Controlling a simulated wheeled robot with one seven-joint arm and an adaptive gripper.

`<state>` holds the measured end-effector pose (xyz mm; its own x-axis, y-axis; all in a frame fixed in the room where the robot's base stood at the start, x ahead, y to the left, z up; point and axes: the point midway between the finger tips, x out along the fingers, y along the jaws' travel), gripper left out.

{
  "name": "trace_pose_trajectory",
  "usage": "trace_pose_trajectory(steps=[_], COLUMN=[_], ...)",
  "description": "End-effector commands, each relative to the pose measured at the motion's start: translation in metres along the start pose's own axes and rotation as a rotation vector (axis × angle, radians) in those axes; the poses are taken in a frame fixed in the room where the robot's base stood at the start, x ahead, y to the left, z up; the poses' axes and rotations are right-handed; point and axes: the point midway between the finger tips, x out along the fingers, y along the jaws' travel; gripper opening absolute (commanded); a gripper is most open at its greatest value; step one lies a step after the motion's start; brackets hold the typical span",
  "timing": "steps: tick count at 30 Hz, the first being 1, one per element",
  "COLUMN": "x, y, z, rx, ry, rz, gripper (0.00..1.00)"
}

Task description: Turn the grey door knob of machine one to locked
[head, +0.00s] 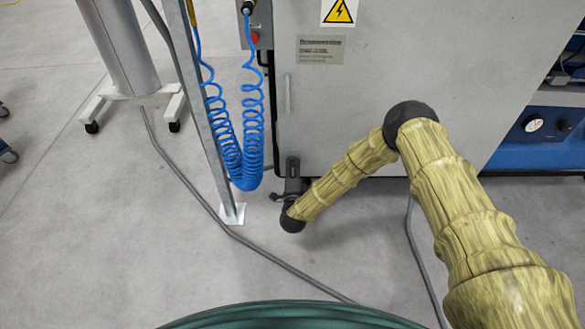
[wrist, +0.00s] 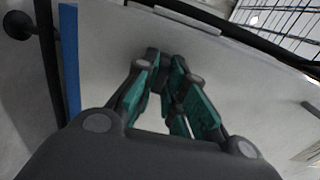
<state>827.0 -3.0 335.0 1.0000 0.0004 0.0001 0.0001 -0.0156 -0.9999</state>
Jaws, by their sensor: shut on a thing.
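Machine one has a pale grey door panel (head: 345,75), which also fills much of the wrist view (wrist: 110,45). My gripper (head: 292,172) is at the lower left edge of this panel, at the end of my bent arm. In the wrist view my gripper (wrist: 172,78) has its green-padded fingers drawn close together against the panel, shut on the grey door knob. The fingers hide the knob almost wholly, so which way it points cannot be told. In the head view the knob cannot be made out behind my gripper.
Blue coiled hoses (head: 240,150) hang just left of the panel beside a metal post (head: 205,110) with a foot plate on the floor. A grey column on a wheeled stand (head: 130,50) is farther left. Cables cross the floor. A blue unit with a gauge (head: 540,125) is at right.

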Motion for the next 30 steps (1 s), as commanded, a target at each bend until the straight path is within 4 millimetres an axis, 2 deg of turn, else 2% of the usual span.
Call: trace_pose_trajectory(steps=[1,2,3,5,6,16,20,23,30], x=[0.001,0.001,0.001,0.001,0.001,0.000,-0.008,-0.021,-0.065], y=[-0.001,-0.001,-0.001,-0.001,-0.001,0.000,0.000,0.001,0.001], z=[0.001,0.001,0.001,0.001,0.001,-0.001,-0.001,0.000,0.001], rx=[0.001,0.001,0.001,0.001,0.001,0.001,0.001,0.001,0.002], ry=[-0.001,-0.001,-0.001,-0.001,-0.001,0.001,0.000,-0.001,-0.002], rz=[-0.002,-0.002,-0.002,-0.002,-0.002,-0.001,0.000,0.002,0.003], gripper=[0.00,0.14,0.22,0.32,0.34,0.34,0.34,0.34,0.34])
